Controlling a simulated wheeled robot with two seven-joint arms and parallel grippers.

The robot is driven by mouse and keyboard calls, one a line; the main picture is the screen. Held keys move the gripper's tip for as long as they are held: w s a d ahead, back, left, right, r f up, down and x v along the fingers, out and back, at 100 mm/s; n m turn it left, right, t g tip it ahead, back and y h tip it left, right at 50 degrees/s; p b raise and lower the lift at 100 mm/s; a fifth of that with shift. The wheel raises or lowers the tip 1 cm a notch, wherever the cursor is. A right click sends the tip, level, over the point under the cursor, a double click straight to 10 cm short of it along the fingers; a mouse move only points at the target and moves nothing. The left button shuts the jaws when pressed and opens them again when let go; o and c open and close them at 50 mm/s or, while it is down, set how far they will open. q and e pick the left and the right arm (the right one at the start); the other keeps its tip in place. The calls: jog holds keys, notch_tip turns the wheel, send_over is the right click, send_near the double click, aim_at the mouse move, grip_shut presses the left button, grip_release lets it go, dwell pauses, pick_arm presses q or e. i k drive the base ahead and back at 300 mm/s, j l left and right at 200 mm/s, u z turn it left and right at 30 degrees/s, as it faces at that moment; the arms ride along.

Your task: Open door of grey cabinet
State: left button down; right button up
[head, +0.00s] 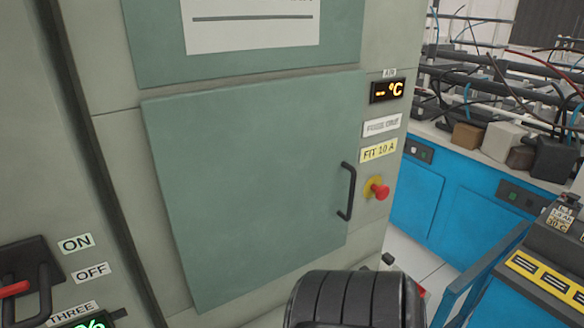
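The grey cabinet (110,60) fills the middle of the head view. Its grey-green door (250,180) looks closed, lying flat against the front. A black vertical bar handle (349,190) is on the door's right edge. A red push button (379,190) on a yellow plate sits just right of the handle. Neither of my grippers can be made out in this view, and nothing is seen touching the handle. The cabinet's lower right part is hidden behind a dark ribbed shape at the bottom.
Above the button are a yellow "FIT 10 A" label (378,150) and a °C display (387,91). At left, another unit carries a red-and-black switch (22,285). At right stand a blue cabinet bench (470,220) with cables and a dark console (540,280). Little floor shows between.

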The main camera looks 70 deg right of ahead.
aim_at(257, 180)
jog(key=z, duration=2.2)
